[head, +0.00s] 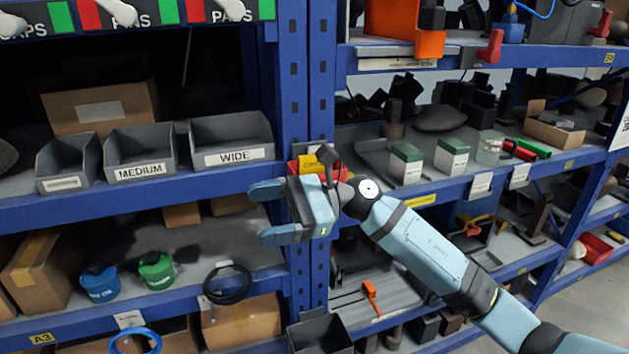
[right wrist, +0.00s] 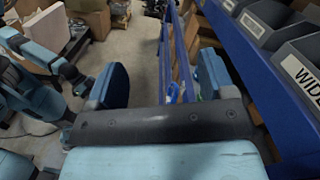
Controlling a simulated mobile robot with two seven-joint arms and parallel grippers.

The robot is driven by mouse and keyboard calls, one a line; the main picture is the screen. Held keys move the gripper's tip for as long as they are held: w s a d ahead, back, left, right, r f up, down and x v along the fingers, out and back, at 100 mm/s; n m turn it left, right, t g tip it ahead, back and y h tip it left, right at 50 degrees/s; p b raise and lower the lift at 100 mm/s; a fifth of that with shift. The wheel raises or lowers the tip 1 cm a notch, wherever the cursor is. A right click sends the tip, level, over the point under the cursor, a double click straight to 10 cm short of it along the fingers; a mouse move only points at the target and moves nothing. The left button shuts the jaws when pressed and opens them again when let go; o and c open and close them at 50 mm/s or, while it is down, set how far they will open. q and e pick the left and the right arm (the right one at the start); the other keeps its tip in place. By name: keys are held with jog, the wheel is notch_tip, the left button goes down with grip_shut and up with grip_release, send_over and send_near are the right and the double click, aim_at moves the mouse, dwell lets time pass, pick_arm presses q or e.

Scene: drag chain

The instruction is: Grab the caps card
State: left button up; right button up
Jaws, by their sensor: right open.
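A row of red and green cards with white handles hangs along the shelf edge at the top left of the head view. The leftmost, the caps card (head: 48,27), is cut off by the picture edge, and its lettering reads "APS". Beside it are the pins card (head: 133,20) and the pads card (head: 232,12). My right gripper (head: 268,212) is open and empty in front of the blue upright, well below and right of the caps card. Its two spread fingers also show in the right wrist view (right wrist: 160,88).
Grey bins labelled medium (head: 140,170) and wide (head: 240,156) stand on the shelf left of my right gripper. The blue upright (head: 307,80) is close behind it.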

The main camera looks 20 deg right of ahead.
jog(key=w+d+r+n+t+h+b, duration=0.1)
jog(key=w+d+r+n+t+h, duration=0.2)
jog(key=d+r+n+h, duration=0.45)
jog(key=w+d+r+n+t+h+b, duration=0.1)
jog(key=w+d+r+n+t+h, duration=0.25)
jog(key=d+r+n+h, duration=0.35)
jog(key=shift+m+g+h, duration=0.25)
jog(key=shift+m, duration=0.5)
jog(key=p+x, duration=0.1)
jog(key=x, duration=0.7)
jog(key=d+p+x, duration=0.1)
jog(key=x, duration=0.3)
jog(key=shift+d+f+p, duration=0.1)
jog(key=shift+f+p, duration=0.05)
jog(key=shift+p, duration=0.2)
jog(key=shift+w+f, duration=0.2)
jog(key=shift+f, duration=0.15)
jog(key=c, duration=0.9)
